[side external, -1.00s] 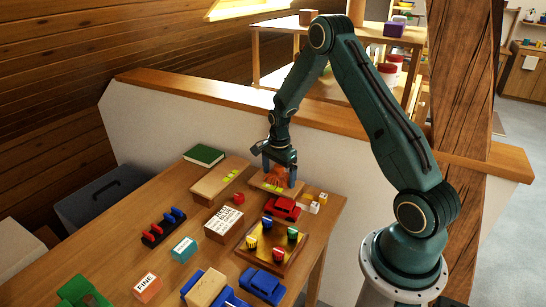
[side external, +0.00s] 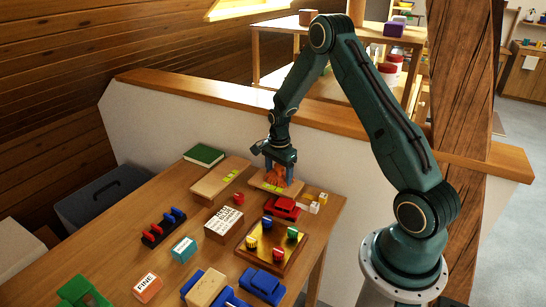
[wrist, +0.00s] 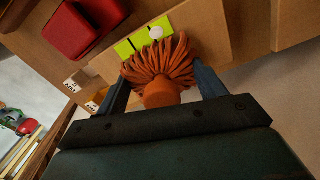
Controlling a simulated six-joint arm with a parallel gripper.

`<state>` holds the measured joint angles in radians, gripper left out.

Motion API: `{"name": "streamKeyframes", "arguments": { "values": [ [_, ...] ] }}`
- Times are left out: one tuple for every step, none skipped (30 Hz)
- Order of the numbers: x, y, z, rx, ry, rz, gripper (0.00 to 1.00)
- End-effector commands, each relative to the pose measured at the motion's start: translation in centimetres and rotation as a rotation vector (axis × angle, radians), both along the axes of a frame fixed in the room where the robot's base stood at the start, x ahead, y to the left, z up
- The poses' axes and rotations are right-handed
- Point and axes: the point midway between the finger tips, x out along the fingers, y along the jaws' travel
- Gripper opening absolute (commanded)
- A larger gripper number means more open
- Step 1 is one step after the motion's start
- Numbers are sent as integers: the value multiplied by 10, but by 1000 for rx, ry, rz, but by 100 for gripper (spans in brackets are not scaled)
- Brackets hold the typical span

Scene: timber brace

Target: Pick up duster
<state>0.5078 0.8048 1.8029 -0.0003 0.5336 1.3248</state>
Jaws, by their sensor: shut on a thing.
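The duster (wrist: 158,66) is a bundle of orange-brown strands with an orange round end. In the wrist view it sits between the two fingers of my gripper (wrist: 160,88), which is shut on it. In the side view the duster (side external: 275,175) hangs under my gripper (side external: 276,176), over a wooden board with yellow-green squares (side external: 259,188). In the wrist view the squares and a small white round thing lie just beyond the strands. I cannot tell whether the strands touch the board.
A red toy car (side external: 283,207) and small dice (side external: 315,207) are close in front. A tray with coloured pieces (side external: 289,264), a lettered box (side external: 223,222) and another board (side external: 218,181) stand nearby. A white half-wall (side external: 230,140) rises behind.

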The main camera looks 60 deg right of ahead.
Motion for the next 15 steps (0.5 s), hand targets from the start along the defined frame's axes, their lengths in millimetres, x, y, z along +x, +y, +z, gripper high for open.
{"name": "streamKeyframes", "arguments": {
  "values": [
    [0, 0, 2, 0, -1, 0, 46],
    [0, 0, 3, 0, -1, 0, 46],
    [0, 0, 5, 0, -1, 0, 46],
    [0, 0, 7, 0, -1, 0, 46],
    [0, 0, 9, 0, -1, 0, 46],
    [1, 0, 13, -1, -2, 0, 46],
    [1, 0, 16, -2, -3, 0, 46],
    [1, 0, 19, -2, -3, 0, 46],
    [1, 0, 24, -2, -3, 0, 46],
    [1, 0, 28, -2, -3, 0, 46],
    [1, 0, 32, -2, -4, 0, 46],
    [1, -1, 39, -2, -4, 0, 46],
    [1, -1, 44, -2, -4, 0, 46],
    [1, -1, 49, -2, -5, 0, 46],
    [1, -1, 57, -2, -5, 0, 46]
  ]
}}
